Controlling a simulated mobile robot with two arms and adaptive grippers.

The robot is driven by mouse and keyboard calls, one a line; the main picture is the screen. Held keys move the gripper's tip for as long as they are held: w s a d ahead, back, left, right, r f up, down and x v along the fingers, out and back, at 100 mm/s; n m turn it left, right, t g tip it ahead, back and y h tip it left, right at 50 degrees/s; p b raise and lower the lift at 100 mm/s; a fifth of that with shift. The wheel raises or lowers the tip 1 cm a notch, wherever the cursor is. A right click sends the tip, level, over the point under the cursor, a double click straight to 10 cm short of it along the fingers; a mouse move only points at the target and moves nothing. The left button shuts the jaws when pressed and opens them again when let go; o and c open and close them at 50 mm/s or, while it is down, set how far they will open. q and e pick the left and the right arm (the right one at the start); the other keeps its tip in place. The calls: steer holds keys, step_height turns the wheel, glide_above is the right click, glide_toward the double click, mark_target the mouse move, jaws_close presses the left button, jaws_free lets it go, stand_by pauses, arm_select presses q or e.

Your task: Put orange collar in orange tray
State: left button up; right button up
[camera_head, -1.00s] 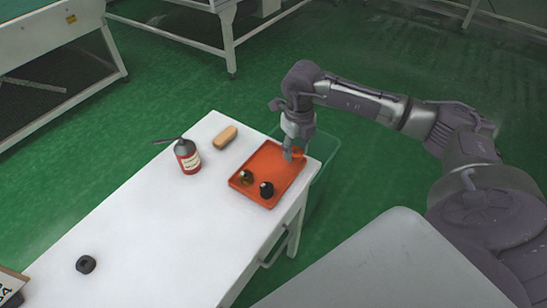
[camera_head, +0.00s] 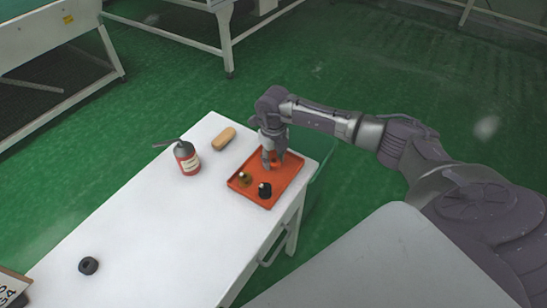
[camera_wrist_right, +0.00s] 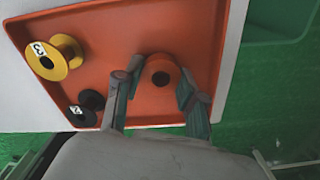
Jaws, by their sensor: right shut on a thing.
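The orange collar (camera_wrist_right: 160,75) is between the fingers of my right gripper (camera_wrist_right: 157,95) in the right wrist view, over the orange tray (camera_wrist_right: 110,22). My right gripper (camera_head: 270,162) is shut on it and points down above the right part of the tray (camera_head: 290,170) in the head view. There the collar is mostly hidden by the fingers. I cannot tell whether the collar touches the tray floor. My left gripper is not in view.
The table's middle is clear.

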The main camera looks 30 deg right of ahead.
steer(key=shift+f, duration=0.15)
steer(key=o, duration=1.1)
steer(key=shift+o, duration=0.2)
steer(key=shift+r, duration=0.2)
step_height(320, 180, up, 12)
steer(key=b, duration=0.1)
steer(key=shift+b, duration=0.35)
